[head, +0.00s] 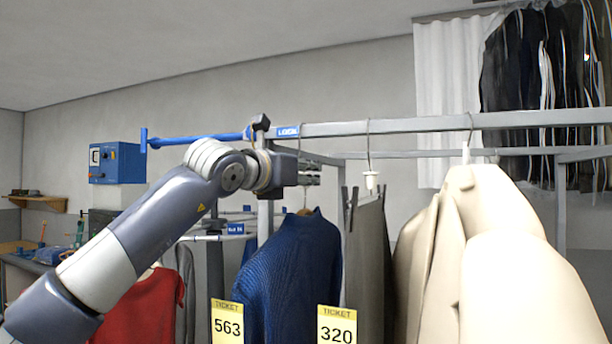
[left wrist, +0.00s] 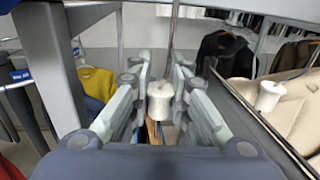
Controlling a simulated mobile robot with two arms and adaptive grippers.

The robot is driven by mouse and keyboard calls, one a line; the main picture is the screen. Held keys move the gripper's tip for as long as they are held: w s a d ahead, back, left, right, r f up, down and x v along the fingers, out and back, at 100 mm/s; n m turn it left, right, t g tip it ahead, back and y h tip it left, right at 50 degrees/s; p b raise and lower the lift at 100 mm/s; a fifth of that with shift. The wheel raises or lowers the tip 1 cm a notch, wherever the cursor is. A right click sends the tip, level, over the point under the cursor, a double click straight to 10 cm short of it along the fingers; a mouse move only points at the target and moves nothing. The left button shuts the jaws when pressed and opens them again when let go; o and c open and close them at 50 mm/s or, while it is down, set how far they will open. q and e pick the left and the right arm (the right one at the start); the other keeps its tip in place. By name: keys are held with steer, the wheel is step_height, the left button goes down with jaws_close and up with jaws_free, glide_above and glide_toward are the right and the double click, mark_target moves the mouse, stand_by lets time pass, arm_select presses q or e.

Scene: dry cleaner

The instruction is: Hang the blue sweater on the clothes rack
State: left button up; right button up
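The blue sweater (head: 290,275) hangs upright on a wooden hanger, below and beside the tip of my left gripper (head: 312,174) in the head view. In the left wrist view, the fingers (left wrist: 160,88) close in on both sides of a white hanger neck (left wrist: 159,101), with a wire hook rising from it. Brown wood and a little blue show below it. The gripper looks shut on this neck. The clothes rack's grey rail (head: 430,124) runs above and to the right. I cannot tell whether the sweater's hook touches the rail. My right gripper is not in view.
Dark trousers hang from a white-necked hanger (head: 371,182) just right of the sweater, with a cream coat (head: 500,260) farther right. A blue bar (head: 195,140) extends left of the rail. A red garment (head: 140,308) hangs at lower left. Yellow tickets (head: 337,325) show in front.

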arm_select(q)
steer(key=o, duration=0.3)
steer(key=shift+s, duration=0.1)
steer(key=shift+f, duration=0.15)
steer(key=v, duration=1.2)
steer(key=s+d+b+v, duration=0.1)
steer(key=b+v, duration=0.7)
steer(key=v, duration=0.8)
steer(key=shift+d, duration=0.55)
